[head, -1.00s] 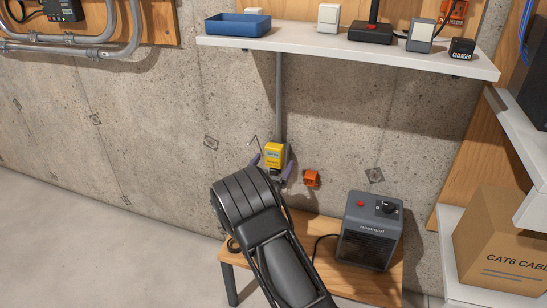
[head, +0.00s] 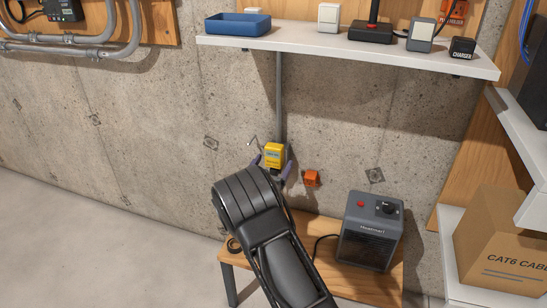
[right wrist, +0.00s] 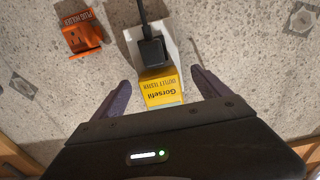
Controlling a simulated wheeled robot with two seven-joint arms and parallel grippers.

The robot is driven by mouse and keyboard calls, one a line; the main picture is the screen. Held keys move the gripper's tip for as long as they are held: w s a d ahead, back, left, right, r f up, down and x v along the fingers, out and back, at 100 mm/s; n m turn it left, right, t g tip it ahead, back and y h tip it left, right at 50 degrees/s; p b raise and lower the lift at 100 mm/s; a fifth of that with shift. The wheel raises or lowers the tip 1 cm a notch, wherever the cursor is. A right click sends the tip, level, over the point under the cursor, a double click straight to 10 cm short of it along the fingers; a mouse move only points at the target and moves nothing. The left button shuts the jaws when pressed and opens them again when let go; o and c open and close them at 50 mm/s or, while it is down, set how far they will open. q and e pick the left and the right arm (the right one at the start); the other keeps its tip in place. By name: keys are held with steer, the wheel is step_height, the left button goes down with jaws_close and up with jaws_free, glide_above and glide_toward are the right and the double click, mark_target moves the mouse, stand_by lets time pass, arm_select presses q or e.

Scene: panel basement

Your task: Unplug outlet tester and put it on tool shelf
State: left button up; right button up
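The outlet tester (head: 274,153), a yellow block, sits at the lower end of the grey conduit on the concrete wall. In the right wrist view the tester (right wrist: 162,90) shows its label upside down, in front of a white plate (right wrist: 168,42) that also carries a black plug (right wrist: 151,50) with a cord. My right gripper (right wrist: 163,92) is open, its purple-grey fingers on either side of the tester with gaps visible. In the head view this gripper (head: 271,164) is at the tester. A white shelf (head: 350,55) is on the wall above. My left gripper is out of view.
The shelf holds a blue tray (head: 238,24), a black charger (head: 462,47) and other devices. An orange plug holder (head: 311,178) is on the wall right of the tester. A heater (head: 370,230) stands on a wooden bench (head: 325,226) below. White shelves with a cardboard box (head: 505,240) are at right.

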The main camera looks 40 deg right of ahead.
mark_target(273, 164)
jaws_close()
stand_by(0.8)
steer(key=shift+p+v, duration=0.8)
steer(key=shift+v, duration=2.2)
